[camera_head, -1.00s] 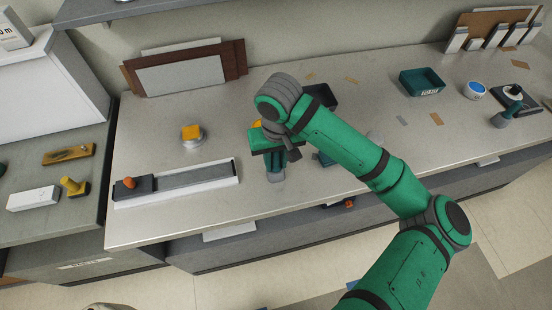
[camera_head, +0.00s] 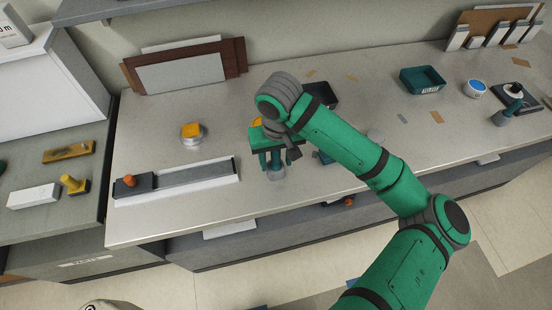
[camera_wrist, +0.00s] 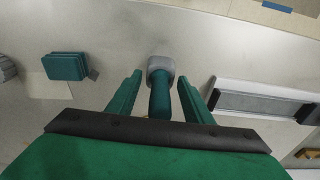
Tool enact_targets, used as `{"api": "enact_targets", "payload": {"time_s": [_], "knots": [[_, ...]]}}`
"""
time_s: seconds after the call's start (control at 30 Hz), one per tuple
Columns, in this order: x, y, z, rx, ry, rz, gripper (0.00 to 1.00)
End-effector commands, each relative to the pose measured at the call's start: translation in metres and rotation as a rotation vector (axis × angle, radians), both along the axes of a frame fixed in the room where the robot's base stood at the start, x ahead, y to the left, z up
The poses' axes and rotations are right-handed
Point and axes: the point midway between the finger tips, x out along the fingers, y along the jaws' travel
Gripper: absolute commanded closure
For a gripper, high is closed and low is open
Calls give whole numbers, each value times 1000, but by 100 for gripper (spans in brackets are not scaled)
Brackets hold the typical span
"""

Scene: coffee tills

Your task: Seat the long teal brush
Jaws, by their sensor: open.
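A teal brush handle (camera_wrist: 160,98) with a thick grey round end (camera_wrist: 160,65) stands between my fingers in the wrist view. In the head view the grey end (camera_head: 276,174) shows on the counter below my fingers, and the arm hides much of the handle. I cannot tell whether the grey part is the brush's head or a holder around it. My gripper (camera_head: 276,160) is open, with one finger on each side of the handle. In the wrist view the fingers (camera_wrist: 158,90) show gaps to the handle on both sides.
A grey track (camera_head: 195,175) with an orange-knobbed block (camera_head: 130,182) lies to the left. A round pot with an orange top (camera_head: 191,132) stands behind it. A teal block (camera_wrist: 65,66) lies near my gripper. A teal tray (camera_head: 422,82) and another teal-handled tool (camera_head: 508,113) stand to the right.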

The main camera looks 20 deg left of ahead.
Motion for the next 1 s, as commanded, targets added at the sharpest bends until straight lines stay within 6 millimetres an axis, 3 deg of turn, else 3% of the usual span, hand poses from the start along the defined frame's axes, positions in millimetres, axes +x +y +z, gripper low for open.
{"api": "enact_targets", "payload": {"time_s": [0.17, 0.63, 1.0], "knots": [[0, 0, 10, 1, -2, 0, 54], [-4, -4, 90, -1, -3, 0, 54], [-5, -4, 108, 0, 0, 0, 54]]}}
